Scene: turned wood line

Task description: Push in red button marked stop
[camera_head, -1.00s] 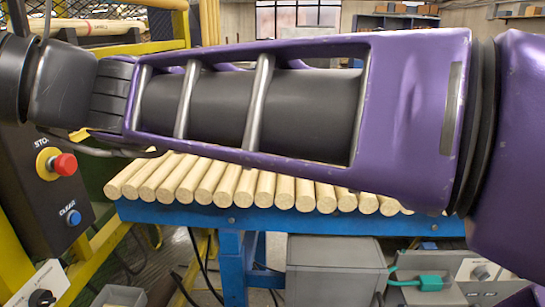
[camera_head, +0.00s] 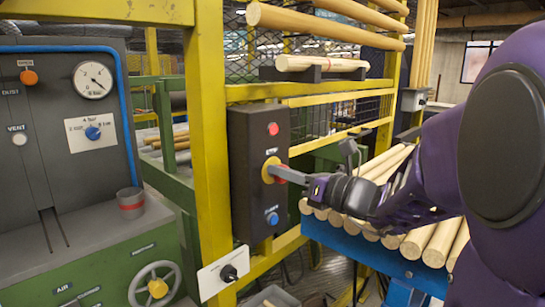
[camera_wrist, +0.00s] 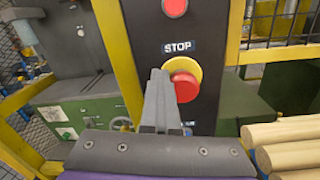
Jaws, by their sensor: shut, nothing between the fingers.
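The red stop button (camera_wrist: 186,88) stands on a yellow collar (camera_wrist: 170,64) under a white-lettered STOP label (camera_wrist: 178,46). It is mounted on a dark control box (camera_head: 243,190), on a yellow post. My gripper (camera_wrist: 159,72) is shut and empty. In the wrist view its narrow grey fingertips overlap the left side of the button. In the head view my gripper (camera_head: 275,171) reaches in from the right, its tips in front of the yellow collar, hiding much of the button. I cannot tell whether the tips touch it.
A red lamp (camera_head: 273,129) sits above the button and a blue button (camera_head: 272,219) below it. Wooden rods (camera_head: 420,240) lie on a blue table to the right. A green-grey machine (camera_head: 80,240) stands left, and a yellow post (camera_head: 208,130) is beside the box.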

